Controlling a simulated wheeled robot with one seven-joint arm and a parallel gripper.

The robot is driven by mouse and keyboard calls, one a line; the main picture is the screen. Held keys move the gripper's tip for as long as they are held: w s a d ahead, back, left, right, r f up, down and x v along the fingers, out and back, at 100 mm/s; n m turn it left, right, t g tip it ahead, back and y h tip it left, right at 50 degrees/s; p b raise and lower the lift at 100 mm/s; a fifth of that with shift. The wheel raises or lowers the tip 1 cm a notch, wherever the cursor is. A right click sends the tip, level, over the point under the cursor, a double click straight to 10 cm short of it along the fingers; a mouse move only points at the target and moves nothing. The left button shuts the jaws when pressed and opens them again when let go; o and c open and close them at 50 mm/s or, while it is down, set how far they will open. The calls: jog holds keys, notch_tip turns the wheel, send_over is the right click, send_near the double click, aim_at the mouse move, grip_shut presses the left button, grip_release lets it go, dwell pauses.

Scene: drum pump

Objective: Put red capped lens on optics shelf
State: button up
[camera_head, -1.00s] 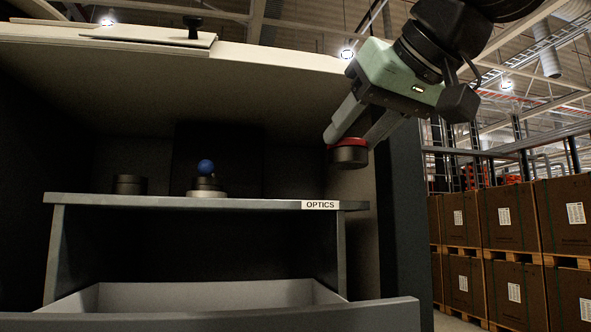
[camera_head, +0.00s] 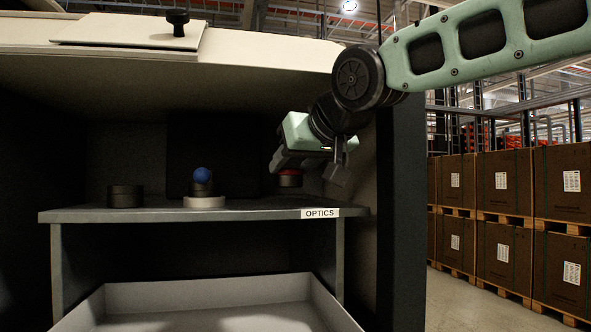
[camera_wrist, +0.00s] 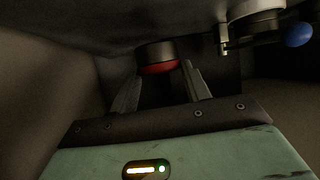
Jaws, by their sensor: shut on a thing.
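The red capped lens (camera_head: 289,182), a short dark cylinder with a red rim on top, is at the right end of the optics shelf (camera_head: 255,211). My gripper (camera_head: 281,171) reaches in from the right and is shut on it. The lens looks upright, just above the shelf top; I cannot tell whether it touches.
A dark cylinder (camera_head: 125,196) stands on the shelf's left. A blue ball (camera_head: 202,174) tops a dark piece on a pale disc (camera_head: 204,202) mid-shelf. The cabinet wall (camera_head: 401,200) is close on the right. An open drawer (camera_head: 80,315) lies below.

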aim_at(295, 180)
jog(key=shift+s+f, duration=0.2)
jog(key=shift+f, duration=1.15)
jog(key=shift+f, duration=0.2)
jog(key=o, duration=1)
jog(key=shift+o, duration=0.2)
jog(key=shift+r, duration=0.15)
jog(key=shift+d+r, duration=0.1)
jog(key=shift+r, duration=0.05)
jog(key=b+v, duration=0.3)
jog(key=v, duration=0.8)
jog(key=shift+s+d, duration=0.2)
jog(key=shift+s, duration=0.15)
